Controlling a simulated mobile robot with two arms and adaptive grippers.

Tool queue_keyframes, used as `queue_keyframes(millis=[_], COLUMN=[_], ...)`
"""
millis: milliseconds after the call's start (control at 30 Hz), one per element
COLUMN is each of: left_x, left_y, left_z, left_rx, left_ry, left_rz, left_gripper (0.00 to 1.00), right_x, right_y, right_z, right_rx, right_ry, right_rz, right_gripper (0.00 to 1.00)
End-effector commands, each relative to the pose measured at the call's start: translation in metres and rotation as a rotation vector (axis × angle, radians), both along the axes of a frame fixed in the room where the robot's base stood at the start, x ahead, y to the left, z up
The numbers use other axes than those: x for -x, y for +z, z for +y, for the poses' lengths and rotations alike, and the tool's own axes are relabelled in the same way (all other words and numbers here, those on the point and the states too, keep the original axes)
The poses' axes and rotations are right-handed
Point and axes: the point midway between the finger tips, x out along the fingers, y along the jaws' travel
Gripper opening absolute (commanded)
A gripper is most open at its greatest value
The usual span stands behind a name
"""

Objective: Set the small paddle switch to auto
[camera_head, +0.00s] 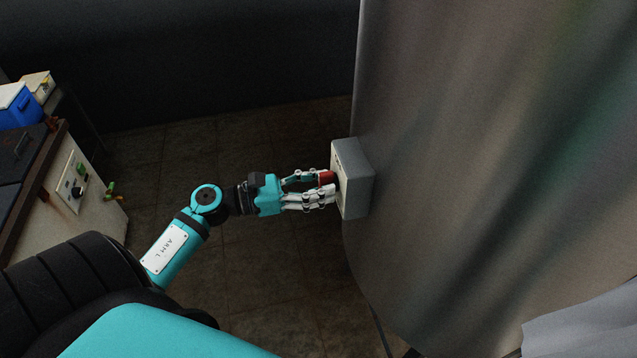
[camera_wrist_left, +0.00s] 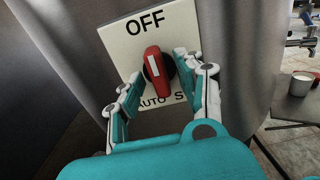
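The small paddle switch (camera_wrist_left: 157,76) is red with a white stripe and sits on a pale label plate (camera_wrist_left: 119,43). The plate reads OFF at the top and AUTO at the lower left, with another label at the lower right partly hidden by a finger. The paddle's striped end points up towards OFF, tilted slightly left. The plate is on a grey box (camera_head: 357,165) on the tank. My left gripper (camera_head: 330,185) is at the box with its fingers open on both sides of the paddle; in the wrist view (camera_wrist_left: 158,73) the right finger is closer to it. My right gripper is not in view.
The large metal tank (camera_head: 490,150) fills the right side. A bench with a control panel (camera_head: 70,182) and a blue box (camera_head: 20,108) stands at the left. The floor (camera_head: 270,270) between them is clear. A cup (camera_wrist_left: 301,83) stands on a table in the wrist view.

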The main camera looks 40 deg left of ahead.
Motion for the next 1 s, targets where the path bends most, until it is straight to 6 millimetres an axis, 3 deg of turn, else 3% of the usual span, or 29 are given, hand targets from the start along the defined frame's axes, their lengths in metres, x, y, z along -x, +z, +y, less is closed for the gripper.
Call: queue_keyframes(millis=[33,267,667,1000], left_x=[0.0001,0.0003,0.0004,0.0009], left_y=[-0.0001,-0.0001,0.0002,0.0008], left_z=[0.0001,0.0001,0.0003,0.0004], left_rx=[0.000,0.000,0.023,0.182], left_ry=[0.000,0.000,-0.001,0.000], left_rz=[0.000,0.000,0.023,0.165], left_gripper=[0.29,0.00,0.00,0.00], right_x=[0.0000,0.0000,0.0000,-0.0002], right_y=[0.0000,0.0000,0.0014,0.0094], right_z=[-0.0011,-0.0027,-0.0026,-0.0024], right_rx=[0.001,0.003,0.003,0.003], right_ry=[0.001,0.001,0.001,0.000], right_rz=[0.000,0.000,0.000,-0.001], right_gripper=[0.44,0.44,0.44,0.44])
